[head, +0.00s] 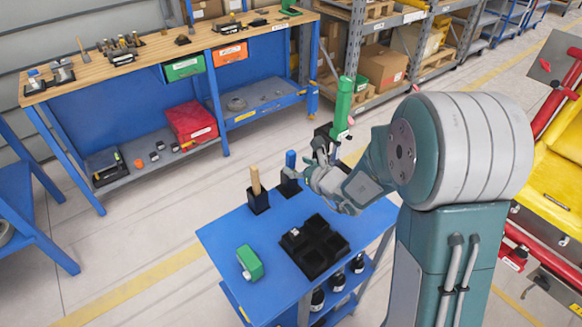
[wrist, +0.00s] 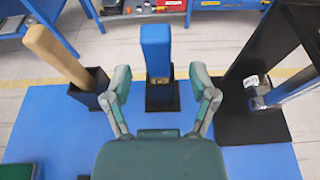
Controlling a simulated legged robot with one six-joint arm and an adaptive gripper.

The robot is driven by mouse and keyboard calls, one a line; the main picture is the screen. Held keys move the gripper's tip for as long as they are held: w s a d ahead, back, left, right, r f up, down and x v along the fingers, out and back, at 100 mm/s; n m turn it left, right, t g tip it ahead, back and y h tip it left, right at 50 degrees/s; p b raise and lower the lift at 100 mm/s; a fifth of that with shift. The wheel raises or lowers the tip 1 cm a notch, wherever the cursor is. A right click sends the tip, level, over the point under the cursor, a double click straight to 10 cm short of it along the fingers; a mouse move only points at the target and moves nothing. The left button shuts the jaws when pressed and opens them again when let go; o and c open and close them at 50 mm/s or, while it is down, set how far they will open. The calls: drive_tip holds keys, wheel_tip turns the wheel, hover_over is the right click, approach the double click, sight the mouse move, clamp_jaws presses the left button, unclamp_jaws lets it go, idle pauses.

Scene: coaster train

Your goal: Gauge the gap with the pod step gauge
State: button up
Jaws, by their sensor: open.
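A blue upright handle (head: 290,160) stands in a small black holder on the blue cart; I cannot tell for sure whether it is the pod step gauge. In the wrist view the blue handle (wrist: 156,50) stands upright straight ahead, with a brass-coloured part low down at its holder. My gripper (wrist: 160,88) is open, with one finger to each side of the handle's line and nothing held. In the head view my gripper (head: 312,172) is close to the handle, at the cart's far side. I cannot tell whether the fingers touch it. No gap is clearly identifiable.
A wooden handle (wrist: 56,54) leans in a black holder left of the blue one. A tall black stand (wrist: 240,95) is close on the right. A black compartment tray (head: 318,262) and a green block (head: 250,262) lie on the cart (head: 225,235). A workbench (head: 150,55) stands behind.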

sight(293, 163)
drive_tip(key=x, duration=0.3)
drive_tip(key=shift+s, duration=0.1)
drive_tip(key=shift+w+a, duration=0.2)
drive_tip(key=shift+a, duration=0.1)
drive_tip(key=shift+d, duration=0.2)
clamp_jaws()
wheel_tip(293, 163, up, 10)
drive_tip(key=shift+a, duration=0.1)
